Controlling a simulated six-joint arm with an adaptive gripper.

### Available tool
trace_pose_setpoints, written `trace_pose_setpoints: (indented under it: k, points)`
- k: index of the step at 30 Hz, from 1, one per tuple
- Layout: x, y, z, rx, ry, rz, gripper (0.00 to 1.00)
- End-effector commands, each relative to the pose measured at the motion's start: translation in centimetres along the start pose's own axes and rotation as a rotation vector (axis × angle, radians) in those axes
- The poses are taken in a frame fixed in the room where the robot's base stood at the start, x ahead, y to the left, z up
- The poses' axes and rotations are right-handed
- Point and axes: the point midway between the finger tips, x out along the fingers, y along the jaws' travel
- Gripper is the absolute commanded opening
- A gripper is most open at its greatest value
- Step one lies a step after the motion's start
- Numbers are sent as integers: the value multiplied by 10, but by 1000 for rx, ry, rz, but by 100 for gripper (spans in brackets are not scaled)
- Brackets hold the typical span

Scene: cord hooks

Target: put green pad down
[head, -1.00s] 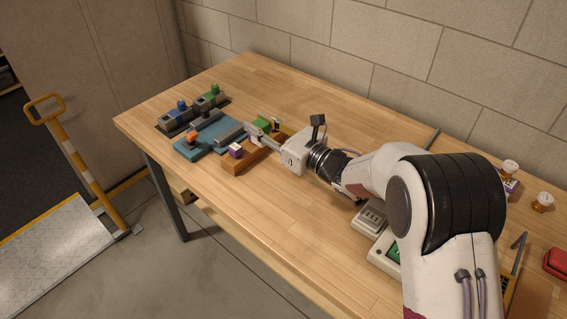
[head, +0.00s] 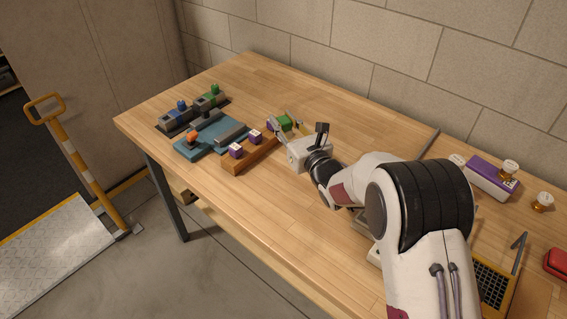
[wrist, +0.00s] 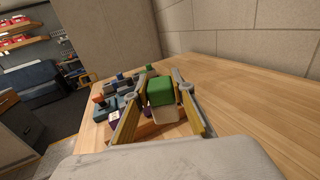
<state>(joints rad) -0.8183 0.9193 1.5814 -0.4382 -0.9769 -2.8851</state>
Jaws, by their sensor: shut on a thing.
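The green pad (head: 285,121) is between the two fingers of my gripper (head: 283,125), above the far end of the wooden rack. In the wrist view, the green pad (wrist: 161,90) sits between the yellow-lined fingers of my gripper (wrist: 163,100), with a pale block face below it. My gripper is shut on it. I cannot tell how high it is above the table.
The wooden rack (head: 240,165) carries purple-sided blocks (head: 236,150). A teal fixture (head: 188,151) with an orange knob and blue- and green-knobbed clamps (head: 213,90) stand to the left.

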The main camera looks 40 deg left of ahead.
Motion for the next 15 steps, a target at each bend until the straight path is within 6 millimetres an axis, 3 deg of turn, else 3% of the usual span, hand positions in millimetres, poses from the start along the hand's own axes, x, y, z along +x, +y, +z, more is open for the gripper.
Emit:
trace_pose_setpoints:
  k: [8,15]
  points:
    - [0,0,-2,0,0,1,2]
    - [0,0,-26,1,2,1,2]
